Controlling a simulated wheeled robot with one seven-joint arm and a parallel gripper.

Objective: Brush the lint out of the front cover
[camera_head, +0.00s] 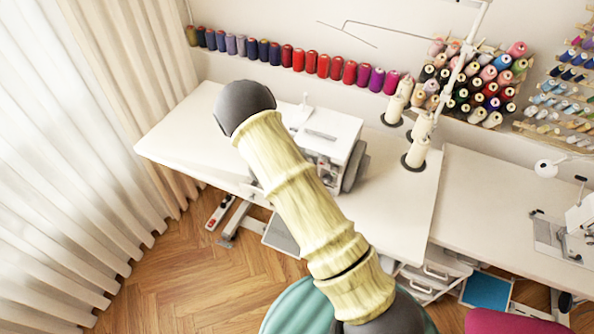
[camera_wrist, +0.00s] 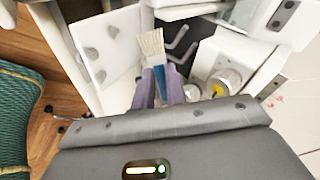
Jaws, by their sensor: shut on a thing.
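The white overlock machine (camera_head: 330,140) stands on the white table; my arm partly hides it in the head view. In the wrist view its opened inside fills the upper middle. A white panel with grey round parts (camera_wrist: 88,74), apparently the front cover, stands at the left. My gripper (camera_wrist: 159,76), with purple fingers, is shut on a brush (camera_wrist: 151,45) with pale bristles and a blue handle. The bristles point away from my gripper into the opening, right of the panel. I cannot tell whether they touch anything. No lint can be made out. The head view hides my gripper.
The table (camera_head: 190,125) is clear left of the machine. Cone spools (camera_head: 416,154) stand at its right, near another white table (camera_head: 490,195). A green stool (camera_head: 300,306) stands in front, and a curtain (camera_head: 60,170) hangs at the left.

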